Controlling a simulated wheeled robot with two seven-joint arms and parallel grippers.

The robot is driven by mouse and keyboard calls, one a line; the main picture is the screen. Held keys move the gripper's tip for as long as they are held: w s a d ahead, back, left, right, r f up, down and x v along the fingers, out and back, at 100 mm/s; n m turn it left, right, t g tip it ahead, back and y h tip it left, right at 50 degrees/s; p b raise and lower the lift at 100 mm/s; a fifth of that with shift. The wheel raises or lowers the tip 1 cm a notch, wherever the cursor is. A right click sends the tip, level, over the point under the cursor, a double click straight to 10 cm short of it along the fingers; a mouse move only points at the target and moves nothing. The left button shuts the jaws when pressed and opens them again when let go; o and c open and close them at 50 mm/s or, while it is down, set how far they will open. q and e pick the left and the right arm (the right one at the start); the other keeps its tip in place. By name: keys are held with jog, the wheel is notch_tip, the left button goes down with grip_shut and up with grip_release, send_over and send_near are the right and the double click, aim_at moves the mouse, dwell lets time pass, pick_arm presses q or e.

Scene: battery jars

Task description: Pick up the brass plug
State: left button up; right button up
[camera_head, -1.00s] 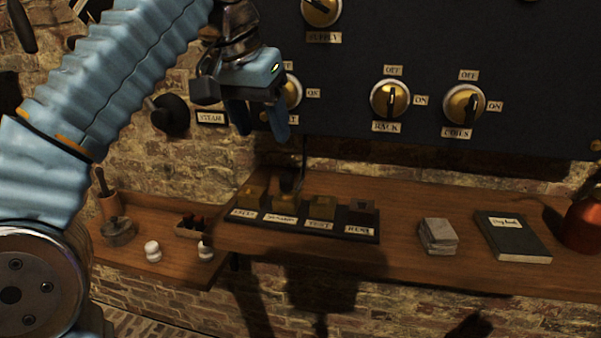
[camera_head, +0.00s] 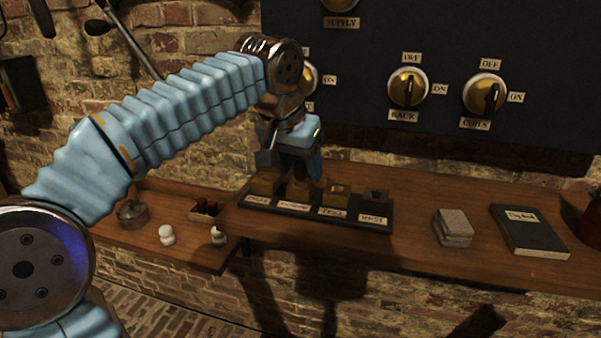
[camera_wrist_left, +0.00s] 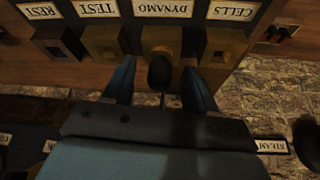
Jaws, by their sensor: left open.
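A row of brass socket blocks sits on a dark strip (camera_head: 345,219) with labels reading CELLS, DYNAMO, TEST and REST. In the left wrist view, a dark rounded plug handle (camera_wrist_left: 159,72) stands at the DYNAMO block (camera_wrist_left: 162,40); its brass part is not clearly visible. My left gripper (camera_head: 302,172) is open, pointing down over the DYNAMO block. In the wrist view its two blue fingers stand on either side of the handle, with gaps. In the head view the fingers largely hide the plug. The REST block (camera_head: 376,197) shows a dark opening.
A wooden shelf (camera_head: 415,215) carries stacked grey cards (camera_head: 453,227) and a dark green book (camera_head: 530,230) to the right. The dark switch panel (camera_head: 450,50) is close behind. A lower shelf at left holds white knobs (camera_head: 167,235) and a small box (camera_head: 206,211).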

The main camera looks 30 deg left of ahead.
pick_arm(q)
grip_shut()
dwell(0.3)
